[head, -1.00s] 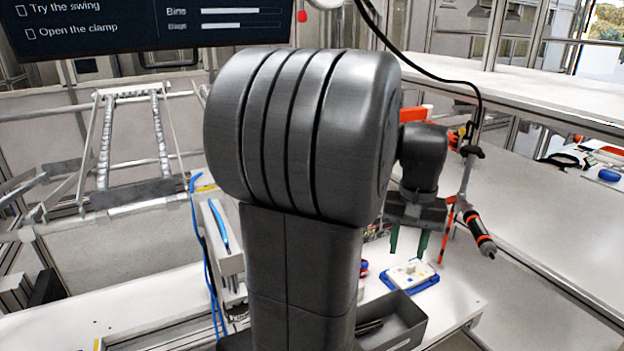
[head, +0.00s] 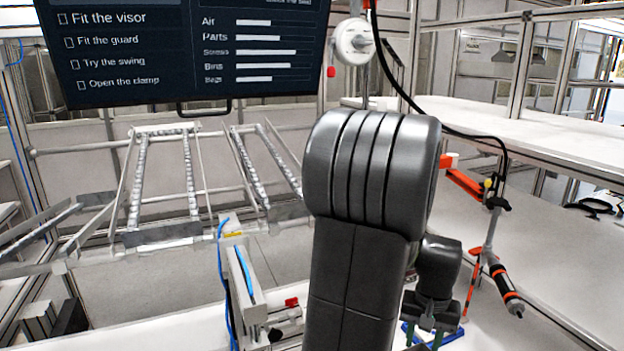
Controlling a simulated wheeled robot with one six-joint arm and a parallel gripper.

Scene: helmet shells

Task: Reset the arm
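My arm rises in the middle of the head view, a thick dark grey column with a ribbed, rounded elbow on top. My gripper (head: 423,338) hangs behind and to the right of it, pointing down. Its two green fingers stand apart, so it looks open, with nothing seen between them. The fingertips are near or past the bottom edge of the picture. Just behind them a blue-edged plate (head: 448,336) shows in part; whether the fingers touch it cannot be told.
A screwdriver-like tool (head: 505,290) hangs on a cable right of my gripper, near an orange bracket (head: 463,182). A clamp fixture (head: 243,280) with a blue hose stands left. A screen (head: 190,50) hangs upper left, above sloped roller rails (head: 190,175). A white shelf (head: 560,95) runs right.

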